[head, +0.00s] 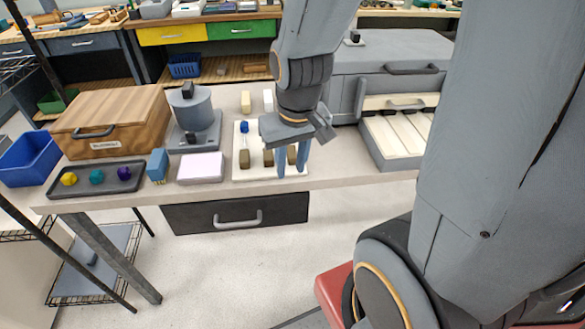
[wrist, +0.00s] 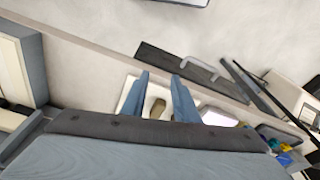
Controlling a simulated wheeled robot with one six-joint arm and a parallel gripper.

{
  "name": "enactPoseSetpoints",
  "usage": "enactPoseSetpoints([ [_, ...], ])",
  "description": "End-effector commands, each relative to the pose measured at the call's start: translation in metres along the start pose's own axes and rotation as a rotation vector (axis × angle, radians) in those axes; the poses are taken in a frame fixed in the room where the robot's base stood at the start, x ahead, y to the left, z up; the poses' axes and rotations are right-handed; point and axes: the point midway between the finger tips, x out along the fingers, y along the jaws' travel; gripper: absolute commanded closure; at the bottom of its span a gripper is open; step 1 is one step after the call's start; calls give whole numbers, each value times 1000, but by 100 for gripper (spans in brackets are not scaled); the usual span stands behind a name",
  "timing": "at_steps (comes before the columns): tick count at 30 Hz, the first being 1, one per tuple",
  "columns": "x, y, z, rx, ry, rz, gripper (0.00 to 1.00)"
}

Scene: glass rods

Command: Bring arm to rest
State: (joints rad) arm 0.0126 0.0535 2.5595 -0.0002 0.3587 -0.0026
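My gripper (head: 291,168) points down over the right part of a white board (head: 240,174) on the bench. Its two blue-grey fingers also show in the wrist view (wrist: 160,82), parallel with a clear gap. It is open, and I see nothing held in it. A brown block (wrist: 157,107) on the board shows between the fingers in the wrist view; I cannot tell how far below the fingertips it is. In the head view, brown blocks (head: 244,159) stand in a row on the board. A blue-topped piece (head: 244,127) stands behind the left one. My gripper hides part of the board.
Left of the board are a pale pad (head: 201,168), a blue brush-like piece (head: 157,165), a dark tray (head: 98,190) with coloured knobs, a grey device (head: 194,120) and a wooden box (head: 112,115). At right is a grey cabinet with an open drawer (head: 400,160). Floor in front is clear.

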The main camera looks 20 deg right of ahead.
Motion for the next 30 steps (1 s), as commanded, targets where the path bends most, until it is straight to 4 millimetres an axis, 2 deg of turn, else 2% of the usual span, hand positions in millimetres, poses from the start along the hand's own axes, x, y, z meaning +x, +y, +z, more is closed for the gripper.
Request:
enactPoseSetpoints([
  [3, -6, -4, 15, -11, -58, -2, 73],
  [6, -8, -5, 20, -13, -75, -3, 73],
  [30, -7, -5, 19, -13, -74, -3, 73],
])
